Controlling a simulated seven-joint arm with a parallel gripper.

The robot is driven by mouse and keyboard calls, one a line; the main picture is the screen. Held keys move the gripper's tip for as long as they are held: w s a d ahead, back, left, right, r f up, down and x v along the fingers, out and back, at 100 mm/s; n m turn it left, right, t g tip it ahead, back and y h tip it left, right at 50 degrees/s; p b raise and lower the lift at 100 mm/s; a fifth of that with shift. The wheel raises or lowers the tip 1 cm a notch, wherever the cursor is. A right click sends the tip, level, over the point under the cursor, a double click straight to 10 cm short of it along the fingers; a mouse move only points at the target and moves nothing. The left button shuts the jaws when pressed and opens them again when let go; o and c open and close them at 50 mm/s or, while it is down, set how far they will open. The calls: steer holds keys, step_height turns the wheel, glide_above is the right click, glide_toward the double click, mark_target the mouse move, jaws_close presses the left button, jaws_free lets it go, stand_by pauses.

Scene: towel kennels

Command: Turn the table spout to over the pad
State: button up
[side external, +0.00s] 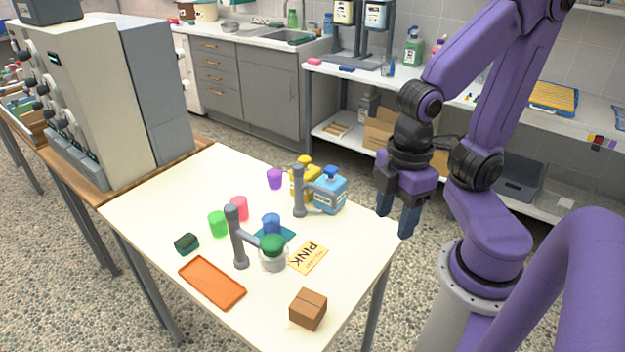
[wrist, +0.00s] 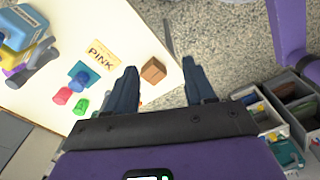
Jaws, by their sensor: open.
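Two grey spouts stand on the white table. The front spout (side external: 237,240) is an upright post with a short arm reaching right to a clear jar with a green top (side external: 272,252). The rear spout (side external: 298,192) stands beside the pump bottles; a grey spout also shows in the wrist view (wrist: 36,62). A flat teal pad (side external: 288,234) lies mid-table, partly covered by a blue cup (side external: 270,223); the pad also shows in the wrist view (wrist: 88,70). My gripper (side external: 396,216) is open and empty, raised near the table's right edge, apart from both spouts.
A brown box (side external: 308,309), orange tray (side external: 212,281), PINK card (side external: 310,257) and dark green block (side external: 187,243) lie around the front spout. Green (side external: 218,224), red (side external: 239,208) and purple (side external: 275,178) cups stand farther back. Yellow (side external: 302,178) and blue (side external: 330,192) pump bottles crowd the rear spout.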

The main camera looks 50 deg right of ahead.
steer(key=w+a+r+m, duration=0.25)
steer(key=w+m, duration=0.35)
steer(key=w, duration=0.3)
step_height(320, 180, up, 4)
steer(key=r+m, duration=0.1)
steer(key=m, duration=1.5)
glide_above(298, 165)
step_height(298, 165, down, 18)
steer(key=shift+a+r, duration=0.1)
jaws_close()
